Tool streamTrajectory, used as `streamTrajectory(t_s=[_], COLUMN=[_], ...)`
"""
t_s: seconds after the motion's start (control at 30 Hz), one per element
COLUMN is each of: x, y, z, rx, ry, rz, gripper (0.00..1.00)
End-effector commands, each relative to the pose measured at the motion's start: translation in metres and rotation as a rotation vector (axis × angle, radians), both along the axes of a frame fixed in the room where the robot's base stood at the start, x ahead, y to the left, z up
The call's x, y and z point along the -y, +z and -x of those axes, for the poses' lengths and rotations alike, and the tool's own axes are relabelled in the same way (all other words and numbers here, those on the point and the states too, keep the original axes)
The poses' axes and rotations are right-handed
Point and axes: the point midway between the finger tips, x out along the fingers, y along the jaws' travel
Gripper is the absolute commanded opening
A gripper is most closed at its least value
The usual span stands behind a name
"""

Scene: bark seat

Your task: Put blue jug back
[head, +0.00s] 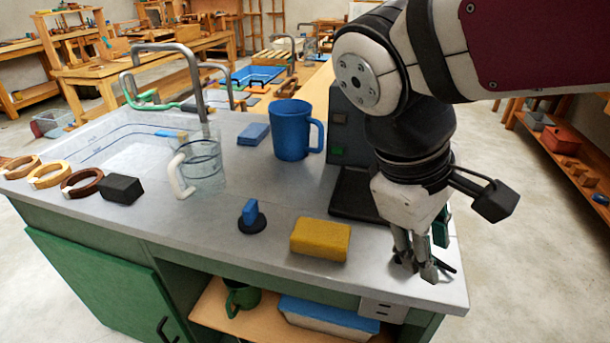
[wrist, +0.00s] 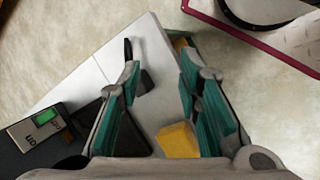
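The blue jug (head: 290,130) stands upright on the grey counter (head: 180,220), toward its back, with its handle facing right. My gripper (head: 425,268) is low over the counter's front right corner, apart from the jug and well to its right and nearer. In the wrist view my gripper (wrist: 160,65) has its two teal-padded fingers spread with a gap between them, and no jug is held. The jug does not show in the wrist view.
A yellow sponge (head: 320,239) lies left of my gripper. A dark scale-like device (head: 352,195) stands between my arm and the jug. A clear jug (head: 202,165), a blue block (head: 253,134) and a black-based blue piece (head: 251,218) are farther left. A shelf (head: 220,314) is below.

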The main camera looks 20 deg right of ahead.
Motion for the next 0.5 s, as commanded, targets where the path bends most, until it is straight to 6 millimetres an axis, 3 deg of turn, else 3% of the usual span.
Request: streamTrajectory(t_s=[0.1,0.2,0.5], x=[-0.021,-0.037,-0.056], y=[-0.007,-0.01,-0.013], z=[0.025,0.036,0.044], rx=[0.119,0.188,0.254], ry=[-0.162,-0.261,-0.359], rz=[-0.161,-0.267,-0.379], gripper=[0.32,0.32,0.32])
